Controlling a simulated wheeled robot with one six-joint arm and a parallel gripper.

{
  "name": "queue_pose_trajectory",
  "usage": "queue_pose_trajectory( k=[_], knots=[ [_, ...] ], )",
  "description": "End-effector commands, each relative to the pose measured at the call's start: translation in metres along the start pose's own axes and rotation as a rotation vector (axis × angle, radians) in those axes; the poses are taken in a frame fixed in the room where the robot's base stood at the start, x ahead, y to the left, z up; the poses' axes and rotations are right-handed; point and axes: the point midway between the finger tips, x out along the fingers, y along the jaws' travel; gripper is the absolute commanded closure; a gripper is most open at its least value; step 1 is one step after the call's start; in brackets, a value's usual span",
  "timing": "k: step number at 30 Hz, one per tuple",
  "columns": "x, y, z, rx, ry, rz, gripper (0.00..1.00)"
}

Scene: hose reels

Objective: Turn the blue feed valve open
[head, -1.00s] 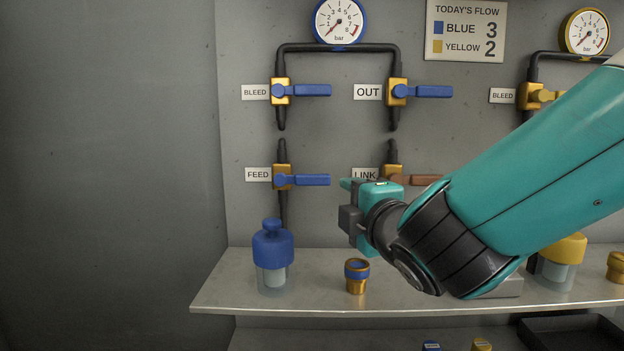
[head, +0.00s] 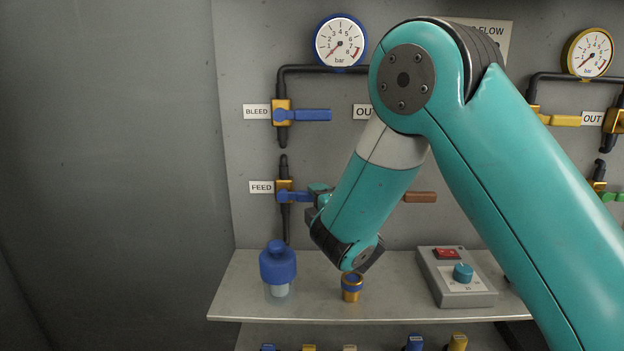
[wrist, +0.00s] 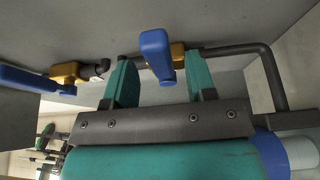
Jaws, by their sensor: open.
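The blue feed valve handle (head: 293,196) sticks out sideways to the right from its brass body, across the dark vertical pipe, beside the FEED label (head: 261,187). My gripper (head: 318,192) is at the handle's right end in the head view, where the wrist partly hides it. In the wrist view, the two teal fingers of my gripper (wrist: 160,80) stand open, one on each side of the blue feed handle (wrist: 157,54).
The blue bleed handle (head: 314,115) is above, also sideways. A blue-capped bottle (head: 278,265) and a brass fitting with blue ring (head: 351,287) stand on the shelf (head: 240,300) below. A control box (head: 456,277) sits farther right. My arm hides most of the OUT valve.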

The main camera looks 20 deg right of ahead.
Motion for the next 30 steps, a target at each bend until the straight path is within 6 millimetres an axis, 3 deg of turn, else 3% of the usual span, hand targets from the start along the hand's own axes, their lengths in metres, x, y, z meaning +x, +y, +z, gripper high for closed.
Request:
queue_pose_trajectory(
  k=[6,17,24,30],
  knots=[
    [0.025,0.002,0.001,0.000,-0.002,-0.001,0.49],
    [0.030,-0.001,0.000,-0.001,0.000,0.000,0.49],
    [0.029,0.000,0.000,0.000,0.001,0.000,1.00],
    [0.029,0.001,-0.002,-0.005,0.002,-0.003,1.00]
  ],
)
